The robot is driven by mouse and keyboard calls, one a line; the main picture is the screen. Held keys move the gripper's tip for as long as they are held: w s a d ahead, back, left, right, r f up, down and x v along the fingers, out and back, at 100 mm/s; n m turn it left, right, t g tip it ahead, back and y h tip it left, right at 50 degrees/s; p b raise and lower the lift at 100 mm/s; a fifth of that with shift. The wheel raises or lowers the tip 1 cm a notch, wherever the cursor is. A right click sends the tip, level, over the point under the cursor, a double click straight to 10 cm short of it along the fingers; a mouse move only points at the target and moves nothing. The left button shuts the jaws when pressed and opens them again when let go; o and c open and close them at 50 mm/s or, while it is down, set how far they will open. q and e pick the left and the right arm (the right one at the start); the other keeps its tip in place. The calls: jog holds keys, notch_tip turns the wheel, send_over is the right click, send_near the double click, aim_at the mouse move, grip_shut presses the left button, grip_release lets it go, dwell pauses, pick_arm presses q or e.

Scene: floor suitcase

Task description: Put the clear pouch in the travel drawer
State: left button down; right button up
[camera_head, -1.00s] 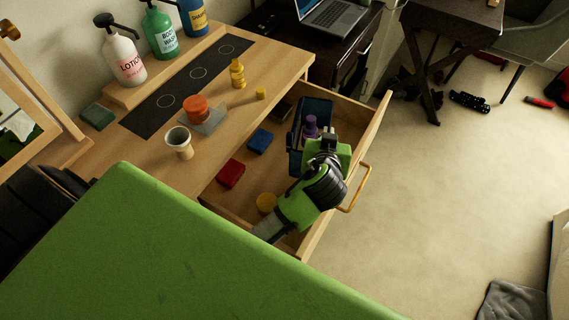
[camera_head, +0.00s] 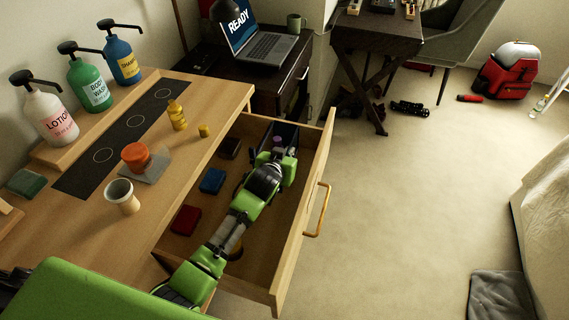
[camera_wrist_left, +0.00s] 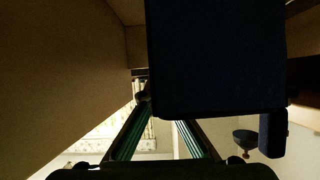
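The open wooden travel drawer (camera_head: 263,270) sticks out from the desk in the head view. My left arm reaches into it, and my left gripper (camera_head: 283,157) is low at its far end. A dark blue pouch-like thing with a purple item (camera_head: 278,140) in it is at the gripper, partly hidden; I take it for the clear pouch, though it does not look clear. In the left wrist view a dark blue panel (camera_wrist_left: 215,55) fills the upper middle and hides the fingertips. Whether the fingers grip it cannot be told. My right gripper is not in view.
A red box (camera_head: 186,220), a blue box (camera_head: 212,181) and a dark box (camera_head: 231,147) lie in the drawer. The desk holds pump bottles, a cup (camera_head: 122,197) and an orange jar (camera_head: 136,157). Carpet right of the drawer is clear.

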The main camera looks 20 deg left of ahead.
pick_arm(q)
jog(key=shift+f, duration=1.85)
jog(key=c, duration=2.3)
grip_release()
jog(key=shift+s, duration=0.2)
jog(key=v, duration=1.2)
jog(key=shift+w+p, duration=0.15)
jog(key=shift+p, duration=0.15)
